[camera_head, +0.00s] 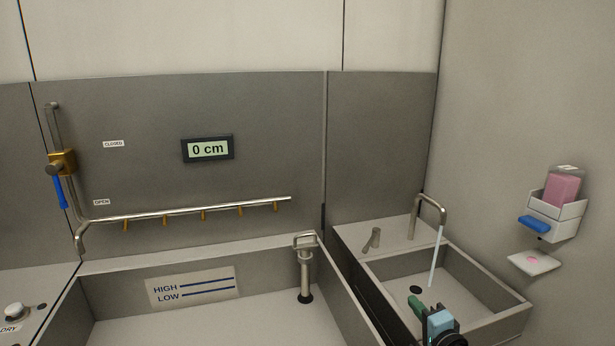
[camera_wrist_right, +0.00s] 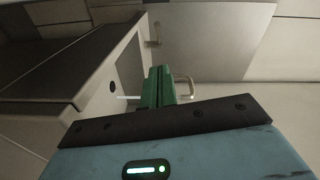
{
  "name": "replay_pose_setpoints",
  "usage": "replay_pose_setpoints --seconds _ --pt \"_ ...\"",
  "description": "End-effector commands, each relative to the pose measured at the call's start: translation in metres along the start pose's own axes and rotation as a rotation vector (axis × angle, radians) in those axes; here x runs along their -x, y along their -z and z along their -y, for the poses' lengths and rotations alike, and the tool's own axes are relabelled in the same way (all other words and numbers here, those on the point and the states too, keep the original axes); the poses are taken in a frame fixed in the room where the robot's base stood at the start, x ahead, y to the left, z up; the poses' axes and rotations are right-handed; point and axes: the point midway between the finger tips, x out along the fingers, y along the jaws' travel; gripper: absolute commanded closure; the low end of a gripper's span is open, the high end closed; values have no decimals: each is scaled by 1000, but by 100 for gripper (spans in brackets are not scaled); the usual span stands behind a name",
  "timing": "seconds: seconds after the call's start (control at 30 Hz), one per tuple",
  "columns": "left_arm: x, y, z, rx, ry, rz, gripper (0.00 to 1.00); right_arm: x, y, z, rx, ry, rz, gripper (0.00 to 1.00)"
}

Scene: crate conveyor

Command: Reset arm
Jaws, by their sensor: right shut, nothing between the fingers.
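My right gripper (camera_head: 416,306) is at the bottom right of the head view, over the front part of the small sink. Its green fingers also show in the right wrist view (camera_wrist_right: 158,86), closed together with nothing between them. In the head view the gripper's blue body is just below the fingers, and most of the arm is out of frame. My left gripper is not in view.
Water runs from the curved faucet (camera_head: 431,200) into the small sink (camera_head: 504,327). A soap dispenser (camera_head: 553,215) with a blue lever hangs on the right wall. A large basin (camera_head: 272,245) with a standpipe (camera_head: 305,275) lies left.

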Motion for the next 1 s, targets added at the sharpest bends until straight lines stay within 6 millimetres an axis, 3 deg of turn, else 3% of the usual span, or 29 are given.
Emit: replay_pose_setpoints --seconds 0.03,0.27,0.47,0.7,0.9,1.0 --pt "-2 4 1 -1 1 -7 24 0 0 0 0 0 0 100" --pt "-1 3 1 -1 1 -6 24 44 -38 -59 192 -104 43 100" --pt "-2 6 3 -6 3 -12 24 103 -78 -115 414 -212 108 100" --pt "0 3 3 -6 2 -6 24 213 -135 -181 779 -361 256 100" --pt "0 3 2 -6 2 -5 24 305 -171 -209 1065 -453 407 100" --pt "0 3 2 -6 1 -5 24 340 -182 -214 1172 -480 470 100"
